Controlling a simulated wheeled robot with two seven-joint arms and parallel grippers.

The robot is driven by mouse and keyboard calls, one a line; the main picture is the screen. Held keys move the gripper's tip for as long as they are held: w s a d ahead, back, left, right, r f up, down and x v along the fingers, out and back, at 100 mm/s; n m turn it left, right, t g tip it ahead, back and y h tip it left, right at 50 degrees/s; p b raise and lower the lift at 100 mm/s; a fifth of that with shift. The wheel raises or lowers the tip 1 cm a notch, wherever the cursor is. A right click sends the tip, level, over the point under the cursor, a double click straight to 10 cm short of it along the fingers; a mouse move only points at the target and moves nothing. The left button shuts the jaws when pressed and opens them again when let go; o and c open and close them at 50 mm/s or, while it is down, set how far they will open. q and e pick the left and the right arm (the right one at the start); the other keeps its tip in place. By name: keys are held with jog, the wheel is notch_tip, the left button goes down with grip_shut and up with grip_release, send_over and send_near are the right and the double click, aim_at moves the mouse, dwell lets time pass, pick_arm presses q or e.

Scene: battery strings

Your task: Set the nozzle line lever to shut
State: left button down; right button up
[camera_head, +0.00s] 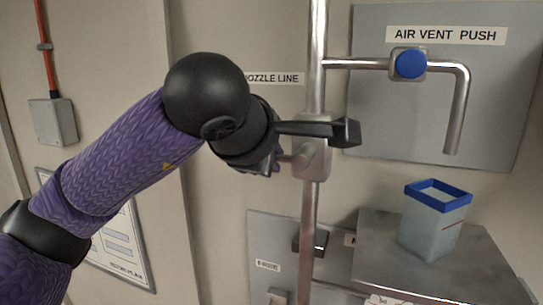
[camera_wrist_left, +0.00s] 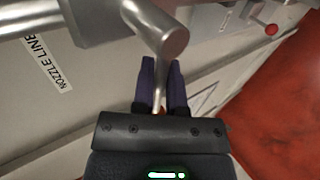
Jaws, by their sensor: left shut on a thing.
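The label NOZZLE LINE (camera_head: 273,78) is on the wall, left of a vertical metal pipe, and also shows in the left wrist view (camera_wrist_left: 47,62). A grey valve body (camera_head: 312,162) sits on the pipe below the label. The nozzle line lever (camera_wrist_left: 160,97) is a metal rod that runs between the purple fingers of my left gripper (camera_wrist_left: 163,82). The gripper is shut on it. In the head view my left gripper (camera_head: 275,160) is just left of the valve, and my dark wrist hides most of the lever. My right gripper is not in view.
A pipe with a blue button (camera_head: 410,64) runs right under the AIR VENT PUSH label (camera_head: 446,35). A blue-rimmed container (camera_head: 434,220) stands on a grey ledge (camera_head: 385,245) at the lower right. Another dark handle (camera_head: 318,242) is lower on the pipe.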

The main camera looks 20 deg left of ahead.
pick_arm(q)
jog(key=shift+r, duration=0.1)
jog(key=c, duration=0.7)
grip_release()
jog(key=shift+s, duration=0.1)
jog(key=b+v, duration=0.2)
jog(key=v, duration=0.7)
jog(key=shift+s+r+b, duration=0.2)
jog(key=shift+s+b, duration=0.1)
jog(key=shift+b, duration=0.1)
